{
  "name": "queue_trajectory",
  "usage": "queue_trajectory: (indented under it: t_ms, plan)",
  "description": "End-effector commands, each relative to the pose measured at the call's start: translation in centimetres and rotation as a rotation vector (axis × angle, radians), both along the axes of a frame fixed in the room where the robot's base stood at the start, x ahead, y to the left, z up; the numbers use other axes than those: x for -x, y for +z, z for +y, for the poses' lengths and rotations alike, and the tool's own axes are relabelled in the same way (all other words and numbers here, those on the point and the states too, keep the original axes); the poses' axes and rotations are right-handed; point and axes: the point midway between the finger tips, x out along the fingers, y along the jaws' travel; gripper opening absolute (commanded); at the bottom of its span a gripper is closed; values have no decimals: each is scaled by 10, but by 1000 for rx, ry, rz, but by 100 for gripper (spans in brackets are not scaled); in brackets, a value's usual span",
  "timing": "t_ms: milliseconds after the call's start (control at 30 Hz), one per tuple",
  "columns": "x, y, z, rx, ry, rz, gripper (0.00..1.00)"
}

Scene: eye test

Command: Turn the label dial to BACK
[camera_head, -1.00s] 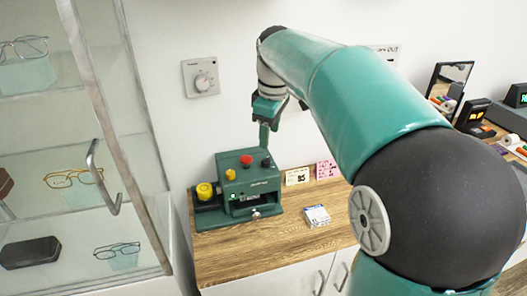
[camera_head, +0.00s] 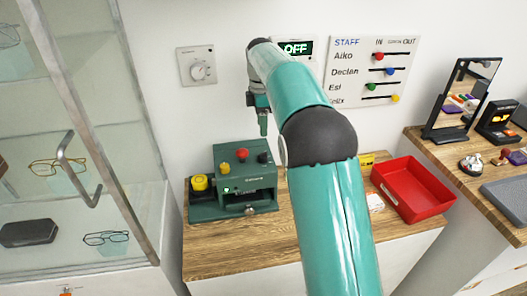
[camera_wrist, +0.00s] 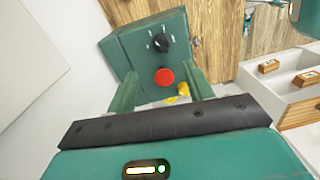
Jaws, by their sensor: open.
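The green label machine (camera_head: 262,198) stands on the wooden counter against the wall. My gripper (camera_head: 263,124) is above the machine, apart from the dial. In the wrist view my gripper (camera_wrist: 164,76) is open and empty. Its fingers frame the red button (camera_wrist: 164,77), with the dial just beyond the fingertips.
A yellow roll (camera_head: 199,183) sits at the machine's left. A glass cabinet (camera_head: 95,150) is on the left. A red tray (camera_head: 415,190) is on the counter's right.

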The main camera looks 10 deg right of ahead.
Motion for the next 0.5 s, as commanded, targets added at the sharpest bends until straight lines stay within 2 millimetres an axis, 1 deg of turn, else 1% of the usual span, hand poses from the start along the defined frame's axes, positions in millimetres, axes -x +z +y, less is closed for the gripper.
queue_trajectory:
  t_ms: [33,300,400,500]
  plan:
    - [1,-10,-1,1,-2,3,52]
    - [4,-64,1,1,-2,2,52]
    - [4,-82,1,1,-1,3,52]
    - [4,-97,1,1,0,1,52]
